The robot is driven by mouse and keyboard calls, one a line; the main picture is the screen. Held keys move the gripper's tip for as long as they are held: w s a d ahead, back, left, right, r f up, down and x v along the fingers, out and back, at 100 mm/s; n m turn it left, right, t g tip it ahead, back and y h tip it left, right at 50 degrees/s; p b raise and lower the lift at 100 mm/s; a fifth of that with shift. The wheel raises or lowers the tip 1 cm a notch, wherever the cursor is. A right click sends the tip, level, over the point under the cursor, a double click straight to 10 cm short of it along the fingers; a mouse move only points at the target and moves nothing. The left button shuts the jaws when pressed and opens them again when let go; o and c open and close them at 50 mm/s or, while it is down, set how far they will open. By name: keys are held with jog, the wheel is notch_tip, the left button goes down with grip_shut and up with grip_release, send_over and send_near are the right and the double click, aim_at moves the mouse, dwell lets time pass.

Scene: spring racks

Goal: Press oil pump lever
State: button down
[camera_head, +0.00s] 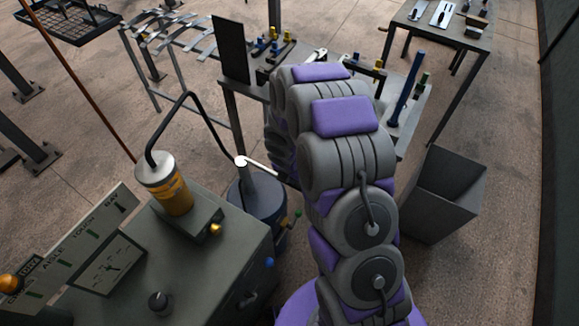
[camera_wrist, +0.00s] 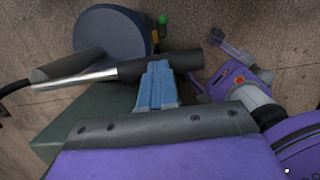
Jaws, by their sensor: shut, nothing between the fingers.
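The oil pump lever (camera_head: 264,171) is a pale rod running right from the pump head (camera_head: 241,161), and its far end is hidden behind my arm. The pump stands on a dark blue-grey drum (camera_head: 262,205). In the wrist view the lever's bright rod (camera_wrist: 95,77) leads to a dark grip (camera_wrist: 185,61). My gripper (camera_wrist: 157,68) has its blue fingers shut together, with tips overlapping the middle of the dark grip in the picture. I cannot tell whether they touch it. My gripper is hidden by the arm in the head view.
A dark cabinet (camera_head: 245,270) with an amber oil cup (camera_head: 170,190) stands left of the drum; a black hose joins cup and pump. A grey bin (camera_head: 440,195) stands right of my arm. Work tables with tools (camera_head: 400,110) stand behind. Open floor lies at right.

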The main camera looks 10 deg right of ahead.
jog(key=f, duration=0.1)
jog(key=f+t+y+b, duration=0.1)
jog(key=f, duration=0.1)
jog(key=shift+s+d+f, duration=0.15)
jog(key=shift+d+f, duration=0.05)
jog(key=shift+f, duration=0.05)
jog(key=shift+a+f, duration=0.2)
jog(key=shift+f, duration=0.75)
jog(key=shift+s+d+f, duration=0.15)
jog(key=shift+s+f, duration=0.4)
jog(key=shift+f, duration=0.05)
jog(key=shift+s+f+b, duration=0.2)
jog(key=shift+b, duration=0.1)
jog(key=shift+r, duration=0.1)
jog(key=p, duration=0.6)
send_near(292, 186)
jog(key=s+d+r, duration=0.1)
jog(key=r, duration=0.1)
jog(key=shift+s+d+f, duration=0.1)
jog(key=shift+s+d, duration=0.05)
jog(key=shift+s, duration=0.1)
jog(key=shift+d, duration=0.1)
